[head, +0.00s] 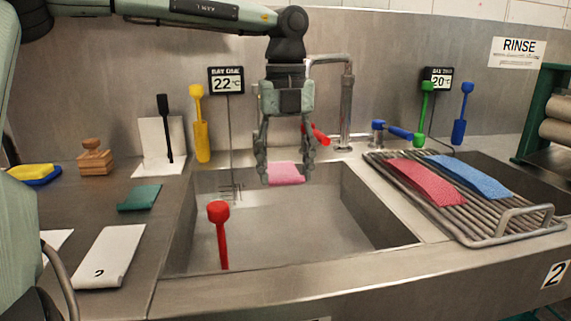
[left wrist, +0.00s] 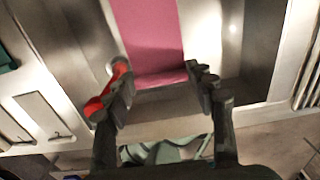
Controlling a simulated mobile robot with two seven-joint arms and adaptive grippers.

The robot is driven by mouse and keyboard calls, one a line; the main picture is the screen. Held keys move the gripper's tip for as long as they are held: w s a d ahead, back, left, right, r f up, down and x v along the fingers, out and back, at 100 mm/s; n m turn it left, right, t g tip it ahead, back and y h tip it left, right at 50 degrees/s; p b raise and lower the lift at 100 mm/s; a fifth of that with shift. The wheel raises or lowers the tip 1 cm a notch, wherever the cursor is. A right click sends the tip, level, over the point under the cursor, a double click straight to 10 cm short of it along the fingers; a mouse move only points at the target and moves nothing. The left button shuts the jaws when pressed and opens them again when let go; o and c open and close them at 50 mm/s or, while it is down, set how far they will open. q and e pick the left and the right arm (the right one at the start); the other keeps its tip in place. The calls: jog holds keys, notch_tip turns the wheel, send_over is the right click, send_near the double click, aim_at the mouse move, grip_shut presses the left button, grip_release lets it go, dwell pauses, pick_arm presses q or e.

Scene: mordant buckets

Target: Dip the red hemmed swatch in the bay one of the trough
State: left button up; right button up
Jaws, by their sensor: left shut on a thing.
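In the left wrist view the swatch (left wrist: 150,40) shows as a flat magenta-pink strip reaching away from the fingers. I cannot make out a hem on it. A crimson swatch (head: 425,181) lies on the slatted rack, beside a blue one (head: 468,175). My right gripper is not in view.
A red round-headed tool (head: 220,230) stands at the basin's front left. A tap (head: 346,105) rises behind. The rack (head: 490,228) stands over the right basin. A green cloth (head: 139,198), white card (head: 108,255) and wooden stamp (head: 95,158) sit on the left counter.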

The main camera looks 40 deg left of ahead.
pick_arm(q)
jog(key=shift+a+f, duration=0.1)
jog(key=shift+f, duration=0.55)
notch_tip(320, 180, down, 10)
jog(key=shift+f+b, duration=0.1)
jog(key=shift+b, duration=0.3)
jog(key=shift+f, duration=0.7)
jog(key=shift+f+b, duration=0.6)
jog(key=shift+f, duration=0.3)
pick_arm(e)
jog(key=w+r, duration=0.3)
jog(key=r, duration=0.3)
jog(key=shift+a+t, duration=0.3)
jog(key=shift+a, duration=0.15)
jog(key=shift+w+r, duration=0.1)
